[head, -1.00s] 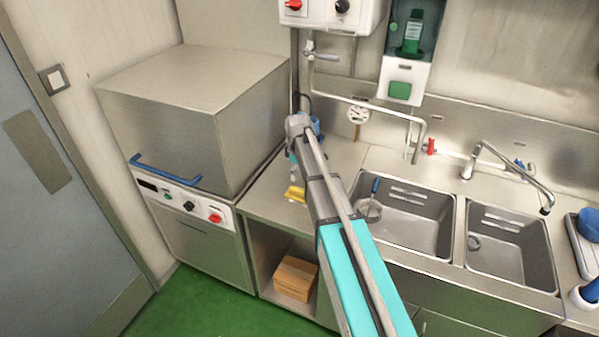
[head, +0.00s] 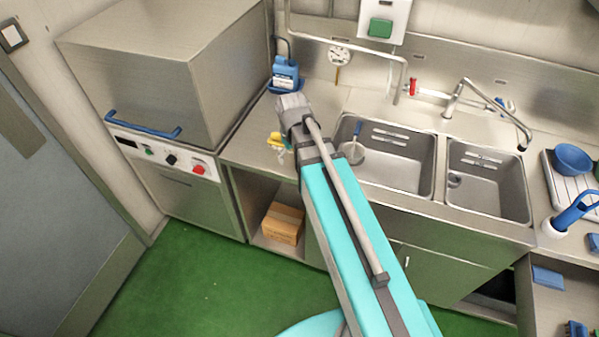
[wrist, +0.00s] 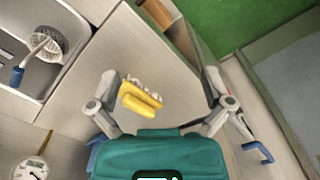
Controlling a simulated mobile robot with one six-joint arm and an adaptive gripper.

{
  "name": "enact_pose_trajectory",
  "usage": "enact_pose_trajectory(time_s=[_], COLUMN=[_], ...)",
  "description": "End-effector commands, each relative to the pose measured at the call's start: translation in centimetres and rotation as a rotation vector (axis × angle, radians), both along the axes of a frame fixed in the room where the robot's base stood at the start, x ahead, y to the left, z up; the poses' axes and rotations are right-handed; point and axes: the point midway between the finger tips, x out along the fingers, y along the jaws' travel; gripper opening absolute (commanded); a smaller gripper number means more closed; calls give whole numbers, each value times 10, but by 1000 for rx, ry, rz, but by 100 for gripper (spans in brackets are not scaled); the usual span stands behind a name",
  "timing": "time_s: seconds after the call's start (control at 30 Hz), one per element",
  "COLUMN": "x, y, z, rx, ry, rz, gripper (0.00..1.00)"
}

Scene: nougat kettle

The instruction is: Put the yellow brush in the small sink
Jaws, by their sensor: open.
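The yellow brush (head: 276,139) lies on the steel counter left of the sinks. In the wrist view the brush (wrist: 141,98) has a yellow back and pale bristles. My gripper (wrist: 162,76) is open, with its two fingers spread wide. The brush shows between them, nearer the left finger; I cannot tell how far below the fingertips it is. In the head view my arm mostly hides the gripper. The small sink (head: 500,180) is the right, narrower basin and holds only what looks like a drain.
The larger left sink (head: 410,163) holds a strainer with a blue handle (head: 355,145). A faucet (head: 485,88) rises behind the sinks. A blue bowl (head: 573,158) sits at right.

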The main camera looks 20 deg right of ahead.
Motion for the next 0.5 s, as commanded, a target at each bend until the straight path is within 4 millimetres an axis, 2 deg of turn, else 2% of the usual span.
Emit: enact_pose_trajectory(time_s=[0.03,0.2,0.3,0.5], x=[-27,-63,-71,-72], y=[0,0,1,1], z=[0,0,0,0], rx=[0,0,0,0], ry=[0,0,0,0], rz=[-58,-212,-254,-269], gripper=[100,100,100,100])
